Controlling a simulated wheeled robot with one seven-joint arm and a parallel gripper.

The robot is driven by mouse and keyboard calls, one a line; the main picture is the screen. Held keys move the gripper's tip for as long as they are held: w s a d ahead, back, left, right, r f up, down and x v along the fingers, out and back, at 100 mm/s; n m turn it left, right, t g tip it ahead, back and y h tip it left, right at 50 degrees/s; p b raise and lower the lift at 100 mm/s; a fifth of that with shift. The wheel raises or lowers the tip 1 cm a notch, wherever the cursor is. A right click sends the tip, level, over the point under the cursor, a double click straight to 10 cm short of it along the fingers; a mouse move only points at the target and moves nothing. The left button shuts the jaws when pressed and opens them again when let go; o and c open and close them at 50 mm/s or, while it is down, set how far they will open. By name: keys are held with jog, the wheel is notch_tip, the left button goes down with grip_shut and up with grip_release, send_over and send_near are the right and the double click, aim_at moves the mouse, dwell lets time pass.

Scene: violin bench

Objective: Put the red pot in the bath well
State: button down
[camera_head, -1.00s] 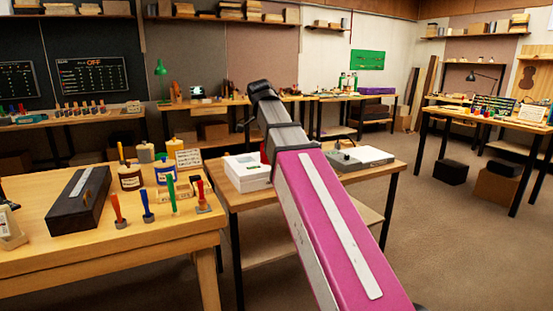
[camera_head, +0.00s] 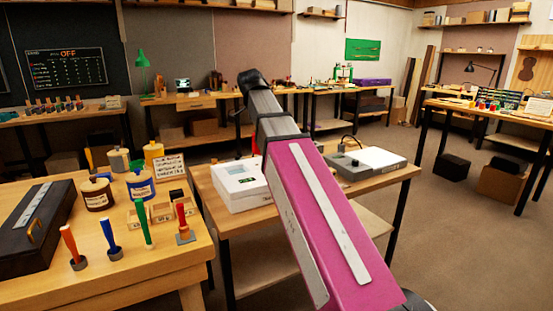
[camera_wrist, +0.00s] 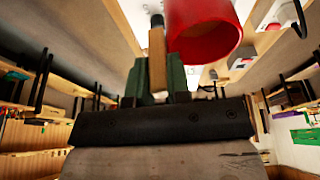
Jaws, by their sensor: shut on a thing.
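The red pot (camera_wrist: 205,30) shows at the top of the wrist view as a shiny red cylinder with its round end facing down and right. My gripper (camera_wrist: 162,65) is shut on it, though the exact contact is partly hidden. In the head view my arm hides the gripper; only a small red patch (camera_head: 254,147) shows beside the arm, perhaps the pot. I cannot tell which holds the bath well.
The left bench (camera_head: 135,275) carries a black case (camera_head: 32,225), several jars and upright coloured-handled tools near its right end. Another table (camera_head: 500,115) stands at the right, with boxes beneath it. Carpet floor is open between it and the middle table.

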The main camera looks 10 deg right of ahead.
jog(key=shift+w+d+f, duration=1.1)
jog(key=shift+w+f, duration=0.25)
jog(key=shift+f, duration=0.35)
jog(key=shift+w+d+f, duration=1.15)
jog(key=shift+w+f, duration=0.15)
jog(key=shift+f, duration=0.45)
jog(key=shift+w+d+f, duration=1.1)
jog(key=shift+w+f, duration=0.25)
jog(key=shift+f, duration=0.35)
jog(key=shift+f, duration=0.1)
jog(key=c, duration=1.1)
grip_release()
jog(key=v, duration=1.2)
